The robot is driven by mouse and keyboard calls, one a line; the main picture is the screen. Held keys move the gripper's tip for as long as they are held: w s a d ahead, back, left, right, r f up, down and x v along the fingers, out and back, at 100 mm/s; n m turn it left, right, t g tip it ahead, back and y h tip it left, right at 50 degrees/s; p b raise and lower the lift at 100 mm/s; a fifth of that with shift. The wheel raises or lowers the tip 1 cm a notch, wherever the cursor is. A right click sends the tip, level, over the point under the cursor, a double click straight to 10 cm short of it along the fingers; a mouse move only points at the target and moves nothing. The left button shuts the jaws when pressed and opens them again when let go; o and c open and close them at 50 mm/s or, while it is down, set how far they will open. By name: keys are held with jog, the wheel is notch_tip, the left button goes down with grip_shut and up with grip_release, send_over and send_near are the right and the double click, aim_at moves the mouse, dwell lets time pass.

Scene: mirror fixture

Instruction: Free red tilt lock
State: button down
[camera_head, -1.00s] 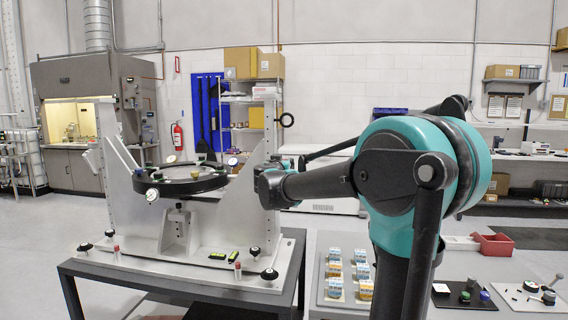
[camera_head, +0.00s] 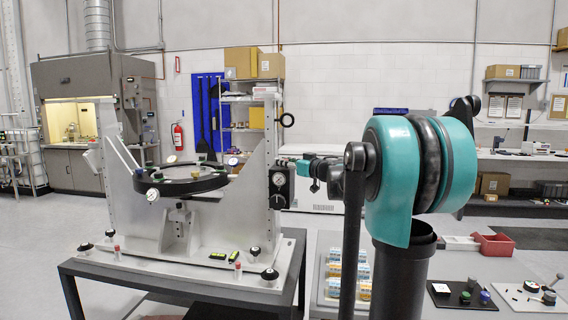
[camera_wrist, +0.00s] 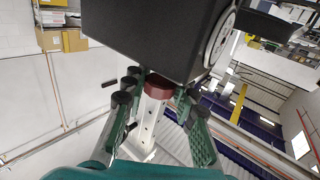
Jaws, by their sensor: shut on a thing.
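The red tilt lock shows in the wrist view as a dark red round knob (camera_wrist: 158,86) below a large black box (camera_wrist: 155,35) with a dial on its side. My gripper (camera_wrist: 160,94) has its green fingers on either side of the knob and is shut on it. In the head view my gripper (camera_head: 309,168) is at the right upright of the white mirror fixture (camera_head: 245,210), beside the black box with round dials (camera_head: 280,185). The knob is not distinguishable there. The black mirror ring (camera_head: 205,184) sits between the uprights.
The fixture stands on a dark-edged table (camera_head: 130,272). Small red-topped pins and black knobs stand on its base, with a green-lit level (camera_head: 218,255). A tray of small boxes (camera_head: 333,295) lies to the right, partly behind my arm. A red bin (camera_head: 494,246) is farther right.

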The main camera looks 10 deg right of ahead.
jog(key=n+g+y, duration=0.3)
jog(key=g, duration=0.1)
jog(key=n+g+y, duration=0.3)
jog(key=shift+w+g, duration=0.1)
jog(key=shift+g, duration=0.3)
jog(key=n+g, duration=0.3)
jog(key=g, duration=0.1)
jog(key=n+g+y, duration=0.1)
jog(key=n+g, duration=0.2)
jog(key=g, duration=0.2)
jog(key=shift+n+g, duration=0.3)
jog(key=c, duration=1.2)
grip_release()
notch_tip(320, 180, up, 10)
jog(key=shift+r, duration=0.1)
